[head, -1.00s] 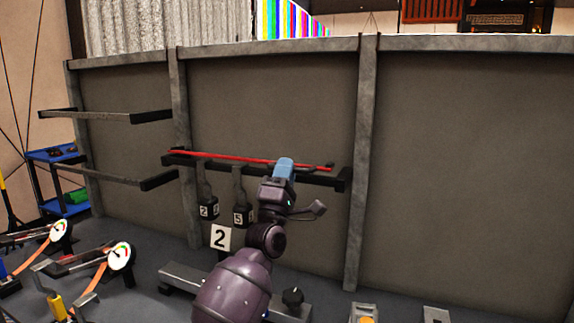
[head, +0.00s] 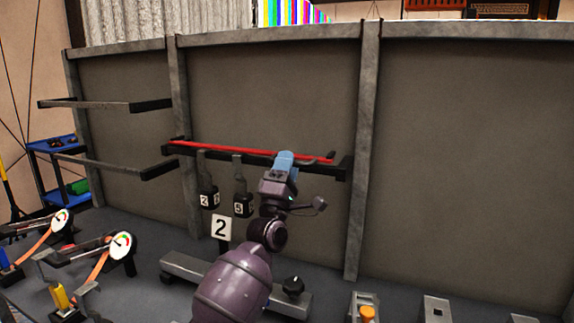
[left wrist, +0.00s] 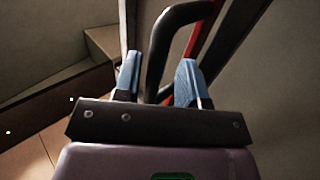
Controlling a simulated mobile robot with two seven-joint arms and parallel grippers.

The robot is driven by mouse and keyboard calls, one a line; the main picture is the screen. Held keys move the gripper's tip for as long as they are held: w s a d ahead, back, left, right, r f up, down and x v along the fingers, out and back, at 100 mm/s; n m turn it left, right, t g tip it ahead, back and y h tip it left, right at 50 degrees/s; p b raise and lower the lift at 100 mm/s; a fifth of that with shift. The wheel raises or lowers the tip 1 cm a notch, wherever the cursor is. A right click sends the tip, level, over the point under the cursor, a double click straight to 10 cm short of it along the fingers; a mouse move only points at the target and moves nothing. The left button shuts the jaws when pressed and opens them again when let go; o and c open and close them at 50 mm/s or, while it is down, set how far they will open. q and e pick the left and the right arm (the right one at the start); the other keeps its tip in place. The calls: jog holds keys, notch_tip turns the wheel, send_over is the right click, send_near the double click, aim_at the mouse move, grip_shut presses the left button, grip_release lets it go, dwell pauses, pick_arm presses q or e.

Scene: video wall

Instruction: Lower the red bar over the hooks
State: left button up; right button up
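The red bar (head: 235,149) lies along the black rail (head: 345,170) on the middle wall panel, nearly level. Two black hooked weights (head: 209,197) and (head: 243,205), with number labels, hang below it. I cannot tell how the bar touches their hooks. My left gripper (head: 284,160) is at the right part of the bar. In the left wrist view, its blue fingers (left wrist: 158,82) are apart, on either side of a dark curved handle (left wrist: 155,65). Gaps show beside the handle. Part of the red bar (left wrist: 193,42) shows behind. My right gripper is out of view.
Two empty bracket rails (head: 105,104) project from the left panel. Gauges (head: 122,244) are at lower left, a blue cart (head: 58,150) beyond. The right panel is bare.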

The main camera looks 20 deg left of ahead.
pick_arm(q)
jog(key=shift+s+r, duration=0.1)
jog(key=v, duration=1)
jog(key=shift+s+f, duration=0.25)
jog(key=shift+f, duration=0.1)
